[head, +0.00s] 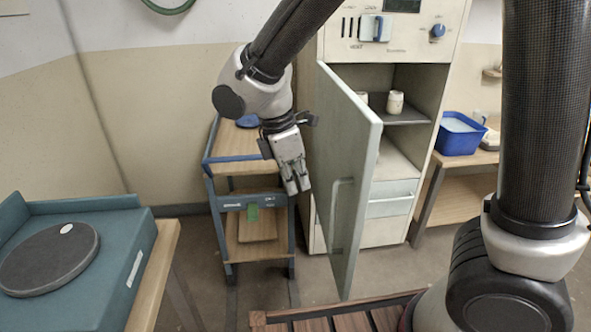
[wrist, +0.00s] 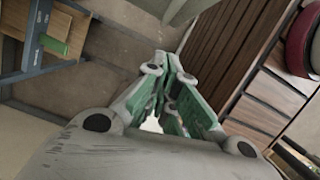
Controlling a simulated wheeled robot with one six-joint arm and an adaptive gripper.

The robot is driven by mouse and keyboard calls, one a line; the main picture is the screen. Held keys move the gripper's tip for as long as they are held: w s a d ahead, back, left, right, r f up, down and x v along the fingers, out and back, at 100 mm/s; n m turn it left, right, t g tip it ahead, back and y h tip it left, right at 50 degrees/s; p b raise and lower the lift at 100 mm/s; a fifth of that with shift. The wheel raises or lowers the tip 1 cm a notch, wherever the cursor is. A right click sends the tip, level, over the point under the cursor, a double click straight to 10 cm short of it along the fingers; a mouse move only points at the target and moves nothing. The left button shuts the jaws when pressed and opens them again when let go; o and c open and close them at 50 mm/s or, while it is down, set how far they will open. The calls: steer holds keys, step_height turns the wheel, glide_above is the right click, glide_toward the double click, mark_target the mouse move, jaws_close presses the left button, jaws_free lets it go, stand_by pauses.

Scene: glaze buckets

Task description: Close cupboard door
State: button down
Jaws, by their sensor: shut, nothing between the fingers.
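The cupboard (head: 406,72) is a tall pale cabinet with a control panel at the top. Its light green-grey door (head: 345,150) stands wide open, swung out toward me, with its handle (head: 336,205) on the face turned to the left. Small white jars (head: 395,103) stand on the inner shelf. My gripper (head: 298,190) is shut and empty, just left of the door and pointing down, at about the handle's height. Whether it touches the door is hard to tell. The wrist view shows the closed fingers (wrist: 165,75) with green pads, and a pale door edge (wrist: 185,10) at the top.
A blue-framed wooden cart (head: 220,160) stands left of the gripper. A teal bench with a dark round wheel (head: 50,258) is at the left. A blue tub (head: 460,134) sits on a wooden table at the right. A slatted wooden surface (head: 350,318) lies in front.

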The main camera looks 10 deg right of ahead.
steer(key=d+f, duration=0.4)
steer(key=d, duration=0.1)
steer(key=shift+w+f, duration=0.4)
steer(key=shift+d, duration=0.15)
